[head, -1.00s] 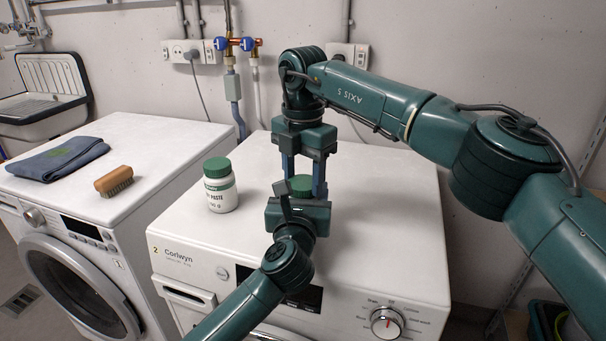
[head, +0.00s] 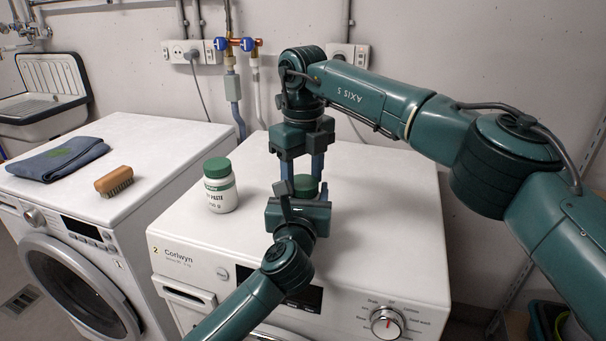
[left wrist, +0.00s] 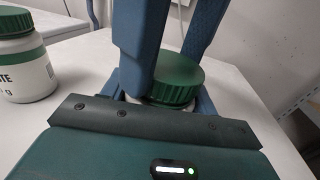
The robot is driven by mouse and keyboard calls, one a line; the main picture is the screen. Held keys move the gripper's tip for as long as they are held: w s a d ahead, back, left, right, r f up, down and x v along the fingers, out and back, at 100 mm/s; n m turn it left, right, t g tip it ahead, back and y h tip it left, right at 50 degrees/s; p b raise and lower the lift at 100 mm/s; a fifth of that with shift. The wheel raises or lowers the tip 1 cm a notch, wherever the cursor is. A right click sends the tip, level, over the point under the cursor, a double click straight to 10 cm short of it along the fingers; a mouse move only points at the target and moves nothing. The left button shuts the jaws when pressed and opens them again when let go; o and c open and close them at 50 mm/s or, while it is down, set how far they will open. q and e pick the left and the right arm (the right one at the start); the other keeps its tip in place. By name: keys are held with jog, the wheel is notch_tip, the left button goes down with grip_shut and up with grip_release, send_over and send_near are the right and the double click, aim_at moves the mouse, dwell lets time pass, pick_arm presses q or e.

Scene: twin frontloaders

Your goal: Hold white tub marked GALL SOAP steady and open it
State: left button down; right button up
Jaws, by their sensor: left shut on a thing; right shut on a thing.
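A white tub (left wrist: 150,101) with a green lid (head: 306,185) stands on the right machine's top; its label is hidden. The lid also shows in the left wrist view (left wrist: 180,80), with a little white below its rim. My left gripper (head: 300,203) is low in front and shut on the tub's body, its fingertips mostly hidden. My right gripper (head: 303,178) points down from above, its blue fingers shut on the lid from two sides. I cannot tell whether the lid has come loose.
A second white tub (head: 222,198) with a green lid, its label reading PASTE, stands just left of my grippers. A wooden brush (head: 114,181) and a folded blue cloth (head: 58,158) lie on the left machine (head: 165,140). The right machine's top (head: 390,215) is clear to the right.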

jog(key=shift+n, duration=0.3)
jog(key=o, duration=1)
jog(key=shift+o, duration=0.4)
jog(key=shift+s+a, duration=0.1)
jog(key=shift+a, duration=0.1)
